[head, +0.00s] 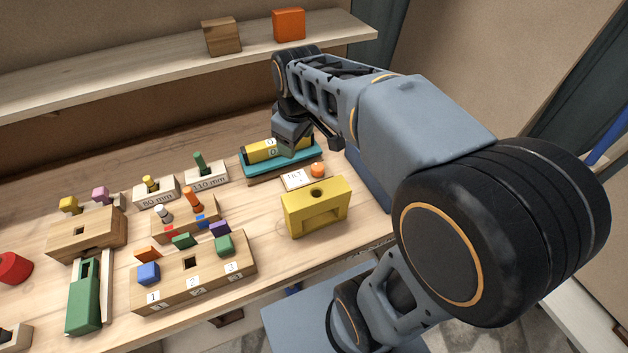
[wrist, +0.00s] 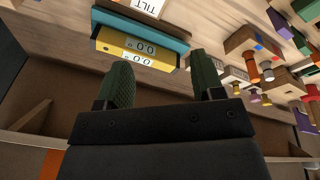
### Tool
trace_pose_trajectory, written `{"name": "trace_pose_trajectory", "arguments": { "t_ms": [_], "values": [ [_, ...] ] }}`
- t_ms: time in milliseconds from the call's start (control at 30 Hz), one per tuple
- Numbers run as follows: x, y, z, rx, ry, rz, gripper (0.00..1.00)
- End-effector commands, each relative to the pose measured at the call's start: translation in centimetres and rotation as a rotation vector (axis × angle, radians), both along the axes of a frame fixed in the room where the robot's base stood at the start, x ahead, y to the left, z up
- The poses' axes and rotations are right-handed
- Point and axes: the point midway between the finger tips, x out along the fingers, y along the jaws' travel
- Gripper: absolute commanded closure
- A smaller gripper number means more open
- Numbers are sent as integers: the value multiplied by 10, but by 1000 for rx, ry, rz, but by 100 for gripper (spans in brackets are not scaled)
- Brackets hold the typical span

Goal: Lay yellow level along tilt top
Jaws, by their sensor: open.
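The yellow level (head: 262,149) has white number labels and lies lengthwise along the teal tilt top (head: 253,171), roughly parallel to it. In the wrist view the level (wrist: 137,55) shows its "0.0" labels, with a strip of the teal top (wrist: 140,27) beside it. My gripper (wrist: 164,76) is open, with two green fingers apart and nothing between them. In the head view my gripper (head: 291,138) is at the level's right part and hides some of it. I cannot tell whether a finger touches the level.
A white TILT card (head: 293,181) and an orange knob (head: 317,170) are in front of the tilt top. A yellow block with a hole (head: 316,208) stands nearer the table edge. Wooden peg blocks (head: 193,277) fill the left. A shelf (head: 160,63) runs behind.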

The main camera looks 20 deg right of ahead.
Motion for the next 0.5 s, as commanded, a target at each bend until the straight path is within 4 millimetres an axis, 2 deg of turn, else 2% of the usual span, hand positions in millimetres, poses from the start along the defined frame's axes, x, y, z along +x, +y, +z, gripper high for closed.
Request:
{"name": "trace_pose_trajectory", "arguments": {
  "t_ms": [33,200,333,500],
  "values": [
    [-22,0,-4,22,-27,-96,38],
    [-72,0,-25,99,-86,-379,38],
    [-93,0,-38,141,-110,-509,38],
    [-103,-2,-45,165,-122,-578,38]
  ]
}}
